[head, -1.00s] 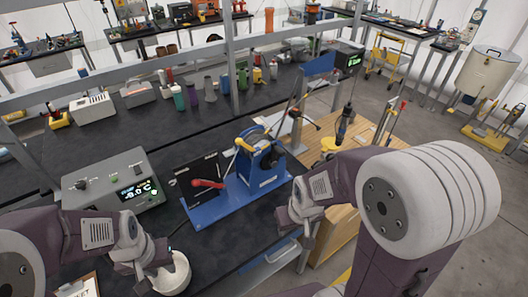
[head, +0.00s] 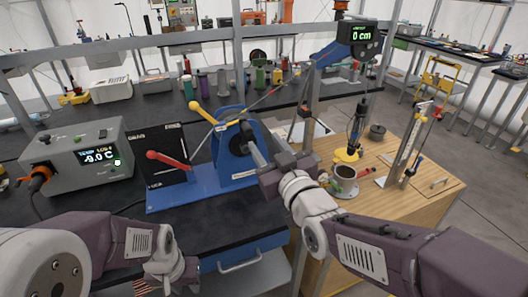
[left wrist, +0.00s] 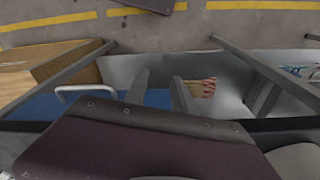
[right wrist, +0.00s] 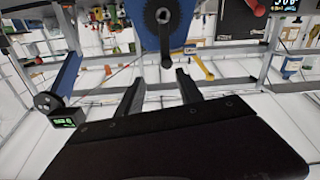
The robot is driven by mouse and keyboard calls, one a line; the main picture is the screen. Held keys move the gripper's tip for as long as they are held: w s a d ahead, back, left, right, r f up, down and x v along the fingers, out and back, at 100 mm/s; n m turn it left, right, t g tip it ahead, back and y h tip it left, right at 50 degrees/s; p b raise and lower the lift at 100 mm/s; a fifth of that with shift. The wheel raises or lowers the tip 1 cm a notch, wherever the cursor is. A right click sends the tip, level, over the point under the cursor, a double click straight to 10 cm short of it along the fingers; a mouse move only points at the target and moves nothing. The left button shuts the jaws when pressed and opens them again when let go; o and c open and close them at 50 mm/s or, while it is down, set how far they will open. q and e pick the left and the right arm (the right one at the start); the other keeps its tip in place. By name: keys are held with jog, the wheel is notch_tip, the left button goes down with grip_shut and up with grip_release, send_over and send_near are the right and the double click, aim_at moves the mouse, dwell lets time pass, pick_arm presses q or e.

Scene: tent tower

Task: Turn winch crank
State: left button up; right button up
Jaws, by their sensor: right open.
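The winch is a blue stand (head: 236,150) with a dark round hub, on a blue base plate on the black bench. A grey crank arm (head: 255,148) slants from the hub toward my right gripper (head: 262,168). In the right wrist view the crank arm (right wrist: 164,42) hangs from the toothed hub (right wrist: 162,15) ahead of the spread fingers (right wrist: 160,92). My right gripper is open; whether it touches the crank cannot be told. A yellow-knobbed lever (head: 203,112) rises left of the stand. My left gripper (left wrist: 160,92) is open and empty, low at the bench front.
A black panel with a red-handled lever (head: 168,158) stands left of the winch. A grey control box (head: 78,160) reads -9.0 C. Right, a wooden table (head: 410,195) carries a dark-filled cup (head: 345,174). A display above reads 0 cm (head: 360,36). A drawer handle (head: 240,264) juts out in front.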

aim_at(249, 132)
jog(key=x, duration=0.3)
jog(key=a+x, duration=0.1)
jog(key=x, duration=0.2)
jog(key=p+x, duration=0.1)
jog(key=x, duration=0.2)
jog(key=shift+s+a+f, duration=0.25)
jog(key=shift+s, duration=0.05)
jog(key=shift+w, duration=0.3)
grip_shut()
dwell(0.8)
